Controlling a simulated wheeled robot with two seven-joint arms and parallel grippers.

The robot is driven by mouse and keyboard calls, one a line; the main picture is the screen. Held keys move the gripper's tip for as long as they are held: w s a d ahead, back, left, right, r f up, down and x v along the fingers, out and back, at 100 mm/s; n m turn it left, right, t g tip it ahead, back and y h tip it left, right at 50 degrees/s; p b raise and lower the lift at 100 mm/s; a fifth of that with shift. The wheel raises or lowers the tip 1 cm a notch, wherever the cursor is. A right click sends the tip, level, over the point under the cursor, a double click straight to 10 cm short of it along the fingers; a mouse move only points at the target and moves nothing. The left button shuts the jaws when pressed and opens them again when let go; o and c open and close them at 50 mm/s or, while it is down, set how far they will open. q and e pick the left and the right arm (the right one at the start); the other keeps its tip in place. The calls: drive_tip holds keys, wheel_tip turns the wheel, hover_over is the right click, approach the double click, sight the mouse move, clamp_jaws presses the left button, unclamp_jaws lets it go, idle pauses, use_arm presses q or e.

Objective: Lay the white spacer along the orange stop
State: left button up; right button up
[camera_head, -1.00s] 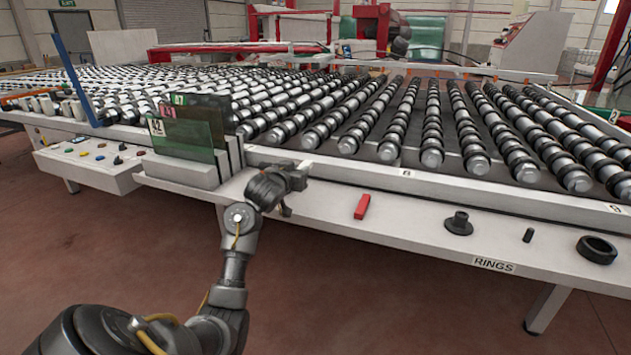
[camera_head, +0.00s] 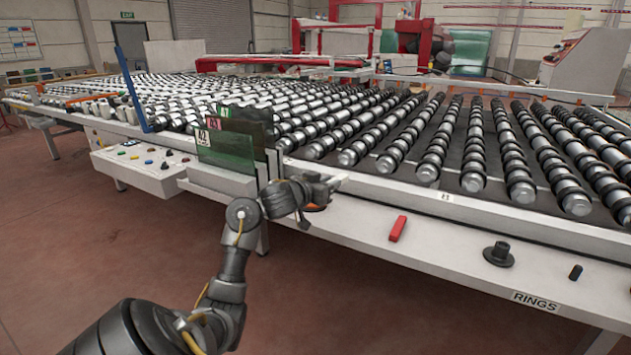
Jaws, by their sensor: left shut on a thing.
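My left gripper (camera_head: 326,188) is over the front ledge of the roller table, just right of the glass samples. It is shut on a small white piece, the white spacer (camera_head: 339,182), of which only a little shows at the fingertips. An orange strip, which looks like the orange stop (camera_head: 88,97), lies at the far left of the table, well away from the gripper. A small orange patch shows just under the gripper; I cannot tell what it is. My right gripper is out of view.
Upright glass samples (camera_head: 228,150) stand in a holder left of the gripper. A blue post (camera_head: 130,90) rises near the orange strip, beside several pale blocks. A red block (camera_head: 398,228) and a black flanged part (camera_head: 498,254) lie on the ledge (camera_head: 350,222) to the right.

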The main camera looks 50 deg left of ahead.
use_arm(q)
drive_tip(key=s+d+f+m+g+h, duration=0.1)
drive_tip(key=s+d+m+h, duration=0.15)
drive_tip(key=d, duration=0.45)
drive_tip(key=s+d+f+m+h, duration=0.1)
drive_tip(key=d+m+h, duration=0.1)
drive_tip(key=d+h, duration=0.35)
drive_tip(key=s+d+m+g+h, duration=0.1)
drive_tip(key=d+m+h, duration=0.15)
drive_tip(key=d, duration=0.65)
drive_tip(key=s+d+f+m+g+h, duration=0.2)
drive_tip(key=s+d, duration=0.3)
drive_tip(key=d, duration=0.1)
drive_tip(key=s+d+f+m+g+h, duration=0.2)
drive_tip(key=s+d+m+h, duration=0.1)
drive_tip(key=s+d, duration=0.2)
drive_tip(key=shift+d+f+m+g, duration=0.3)
drive_tip(key=shift+d+g, duration=0.1)
drive_tip(key=shift+d, duration=0.05)
